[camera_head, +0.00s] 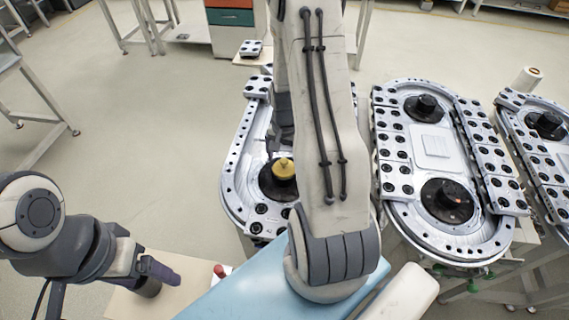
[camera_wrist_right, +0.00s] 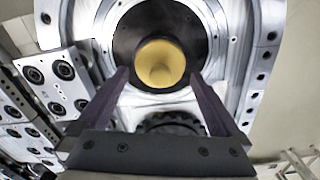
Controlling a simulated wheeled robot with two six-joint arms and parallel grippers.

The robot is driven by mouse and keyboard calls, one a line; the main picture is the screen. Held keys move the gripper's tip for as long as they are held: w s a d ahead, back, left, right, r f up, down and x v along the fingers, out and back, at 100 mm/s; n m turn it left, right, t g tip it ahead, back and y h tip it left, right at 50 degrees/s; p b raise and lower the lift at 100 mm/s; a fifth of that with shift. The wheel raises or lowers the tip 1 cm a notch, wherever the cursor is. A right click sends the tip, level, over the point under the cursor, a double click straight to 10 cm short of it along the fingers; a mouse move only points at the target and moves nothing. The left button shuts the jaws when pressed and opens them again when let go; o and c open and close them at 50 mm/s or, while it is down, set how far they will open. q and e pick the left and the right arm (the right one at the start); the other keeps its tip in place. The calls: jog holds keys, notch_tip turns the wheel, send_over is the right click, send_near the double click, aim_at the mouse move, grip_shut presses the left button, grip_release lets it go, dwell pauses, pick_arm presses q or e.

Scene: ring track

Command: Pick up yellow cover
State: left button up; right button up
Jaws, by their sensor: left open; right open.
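The yellow cover (camera_head: 284,168) is a small round cap on a black round hub (camera_head: 268,187) of the nearest ring track. In the right wrist view the yellow cover (camera_wrist_right: 160,63) shows at top centre, inside the black disc. My right gripper (camera_wrist_right: 159,76) is open; its two purple fingers stand apart on either side of the cover in that picture. I cannot tell whether they touch it. In the head view my right arm hides most of that gripper and part of the track. My left gripper (camera_head: 160,271) is open and empty at lower left, away from the cover.
The ring track (camera_head: 231,181) has raised bolted plates along its edge. A second ring track (camera_head: 434,228) with two black hubs stands to the right, and a third (camera_head: 548,160) beyond it. A light-blue surface (camera_head: 243,287) lies in front. Open floor is at left.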

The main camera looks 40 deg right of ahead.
jog(key=shift+f, duration=0.85)
jog(key=c, duration=1.1)
jog(key=shift+r, duration=0.1)
